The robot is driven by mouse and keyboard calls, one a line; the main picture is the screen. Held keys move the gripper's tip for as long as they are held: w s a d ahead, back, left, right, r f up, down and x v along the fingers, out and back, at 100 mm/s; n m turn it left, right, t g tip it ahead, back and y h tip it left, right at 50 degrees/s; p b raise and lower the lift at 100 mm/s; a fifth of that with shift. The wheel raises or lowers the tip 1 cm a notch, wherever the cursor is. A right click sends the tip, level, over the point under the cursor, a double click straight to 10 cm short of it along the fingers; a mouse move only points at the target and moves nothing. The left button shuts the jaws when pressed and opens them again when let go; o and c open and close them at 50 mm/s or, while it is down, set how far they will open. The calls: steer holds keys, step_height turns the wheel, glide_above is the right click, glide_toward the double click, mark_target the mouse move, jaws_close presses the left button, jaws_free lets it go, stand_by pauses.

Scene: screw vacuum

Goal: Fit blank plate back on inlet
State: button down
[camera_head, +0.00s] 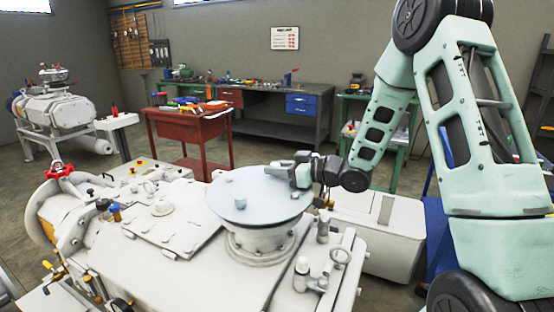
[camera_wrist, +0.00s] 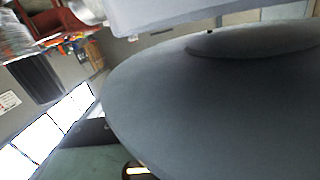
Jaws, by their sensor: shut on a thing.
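The blank plate (camera_head: 262,191) is a round, pale blue-grey disc with a small boss on its upper face. It lies roughly level above the white inlet (camera_head: 262,240) of the pump, overlapping its mouth in the head view. I cannot tell whether plate and inlet touch. My gripper (camera_head: 302,172) is shut on the plate's far right rim. In the wrist view the plate (camera_wrist: 215,110) is a large dark disc filling the right side, with a raised round part near the top. The inlet's rim is hidden under the plate.
A red cart (camera_head: 190,124) and a workbench (camera_head: 285,110) stand behind.

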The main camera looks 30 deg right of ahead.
steer(key=shift+f, duration=1.1)
steer(key=shift+f, duration=0.2)
steer(key=c, duration=1.2)
jaws_free()
steer(key=shift+f, duration=0.1)
steer(key=shift+r, duration=0.25)
steer(key=b+v, duration=0.1)
steer(key=v, duration=1.1)
steer(key=shift+s, duration=0.1)
